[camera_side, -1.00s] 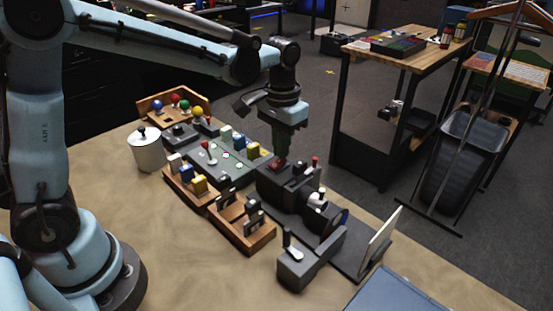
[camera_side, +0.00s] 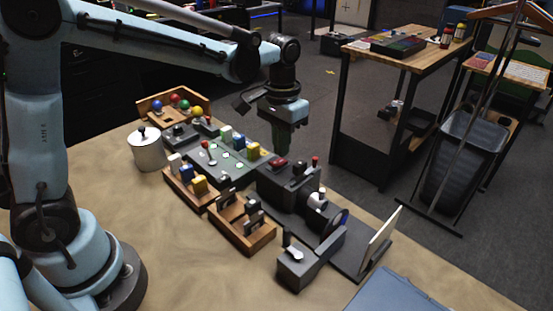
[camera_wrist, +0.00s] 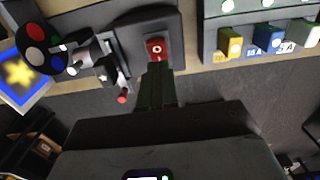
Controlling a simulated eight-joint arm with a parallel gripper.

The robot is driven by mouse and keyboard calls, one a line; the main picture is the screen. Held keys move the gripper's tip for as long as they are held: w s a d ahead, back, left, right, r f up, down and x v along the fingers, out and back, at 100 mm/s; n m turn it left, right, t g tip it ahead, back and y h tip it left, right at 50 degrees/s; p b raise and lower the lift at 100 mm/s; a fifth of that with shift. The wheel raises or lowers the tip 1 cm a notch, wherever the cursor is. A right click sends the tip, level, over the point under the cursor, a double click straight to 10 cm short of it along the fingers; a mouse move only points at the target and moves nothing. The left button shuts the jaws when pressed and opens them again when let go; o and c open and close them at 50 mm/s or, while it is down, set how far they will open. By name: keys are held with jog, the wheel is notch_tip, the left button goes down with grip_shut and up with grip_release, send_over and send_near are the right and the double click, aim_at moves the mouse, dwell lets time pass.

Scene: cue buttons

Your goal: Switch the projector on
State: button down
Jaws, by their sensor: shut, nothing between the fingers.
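The projector (camera_side: 283,187) is a dark box on a dark base. Its red rocker switch (camera_side: 278,162) is on top and also shows in the wrist view (camera_wrist: 156,49), with a pale round mark facing up. My gripper (camera_side: 282,153) is shut and empty, with its fingertips just behind the switch and apart from it. In the wrist view my gripper (camera_wrist: 156,82) points at the switch from below. The screen (camera_wrist: 18,75) shows a yellow star on blue. In the side view the screen (camera_side: 380,240) is seen nearly edge-on.
A colour wheel (camera_wrist: 42,46) and a small red-tipped lever (camera_wrist: 122,98) stand on the projector side.

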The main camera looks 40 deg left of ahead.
jog(key=shift+r, duration=2.8)
jog(key=t, duration=0.4)
send_near(278, 161)
jog(key=s+a+r, duration=0.2)
jog(key=s, duration=0.1)
jog(key=s+a+f+t, duration=0.1)
jog(key=s+f+t, duration=0.2)
jog(key=s, duration=0.2)
jog(key=shift+a+f, duration=0.3)
